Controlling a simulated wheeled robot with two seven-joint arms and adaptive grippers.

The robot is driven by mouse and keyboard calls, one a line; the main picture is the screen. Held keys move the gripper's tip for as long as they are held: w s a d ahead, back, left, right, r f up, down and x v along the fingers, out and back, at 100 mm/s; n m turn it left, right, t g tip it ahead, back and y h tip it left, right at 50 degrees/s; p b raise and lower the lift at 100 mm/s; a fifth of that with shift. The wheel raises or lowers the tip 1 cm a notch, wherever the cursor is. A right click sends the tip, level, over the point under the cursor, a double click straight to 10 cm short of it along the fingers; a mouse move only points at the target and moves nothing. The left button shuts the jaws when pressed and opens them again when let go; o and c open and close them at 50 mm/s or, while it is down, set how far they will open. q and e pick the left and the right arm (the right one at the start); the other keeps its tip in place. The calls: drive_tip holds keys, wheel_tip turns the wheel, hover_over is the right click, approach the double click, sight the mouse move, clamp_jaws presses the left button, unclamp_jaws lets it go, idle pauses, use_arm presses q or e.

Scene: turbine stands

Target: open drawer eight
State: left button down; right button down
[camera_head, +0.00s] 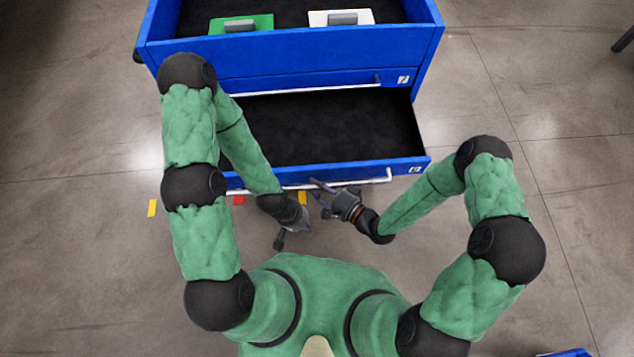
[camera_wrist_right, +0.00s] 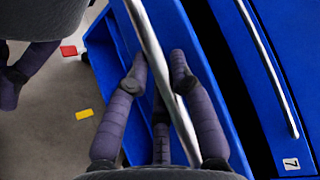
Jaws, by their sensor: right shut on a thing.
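A blue cabinet has a drawer pulled well out, with an empty black interior (camera_head: 320,128). Its front (camera_head: 345,175) carries a long silver handle bar (camera_head: 375,179) and a small label too small to read. The drawer just above it is closed and its label reads 7 (camera_wrist_right: 291,164). My right gripper (camera_head: 322,192) is at the handle. In the right wrist view its fingers (camera_wrist_right: 158,72) are closed around the bar, one on each side. My left gripper (camera_head: 292,233) is left of it and lower, off the handle, with its fingers apart and empty.
The cabinet top tray (camera_head: 300,47) holds a green item (camera_head: 241,24) and a white item (camera_head: 341,17), each with a grey block. Red (camera_head: 239,200) and yellow (camera_head: 152,208) markers lie on the floor.

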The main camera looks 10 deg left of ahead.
drive_tip(key=c, duration=1)
unclamp_jaws()
drive_tip(key=shift+c, duration=0.2)
drive_tip(key=v, duration=1.2)
drive_tip(key=shift+f, duration=0.1)
